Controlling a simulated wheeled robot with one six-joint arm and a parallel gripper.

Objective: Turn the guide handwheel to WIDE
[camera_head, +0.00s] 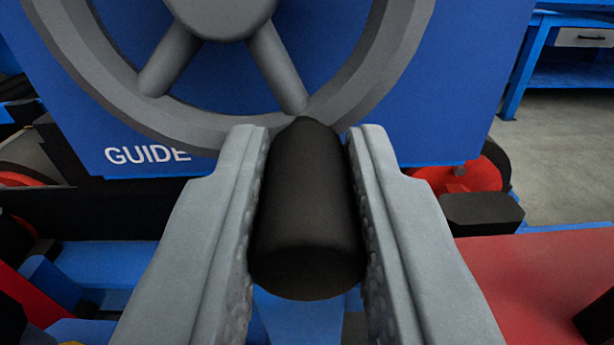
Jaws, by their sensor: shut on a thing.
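The guide handwheel (108,92) is a grey ring with a round hub and spokes, in front of a blue panel (455,75) at the top of the view. Its upper part is cut off by the frame. The white word GUIDE (147,155) is printed on the panel at lower left of the wheel. A black cylindrical handle (307,215) stands out from the lower rim towards me. My gripper (307,190) is shut on this handle, one grey finger on each side. The WIDE mark is not in view.
A red surface (545,275) lies at lower right, with a black block (482,212) and a red round part (470,177) behind it. Blue and black machine parts (95,265) fill the lower left. A blue workbench (570,60) stands on open grey floor (560,150) at back right.

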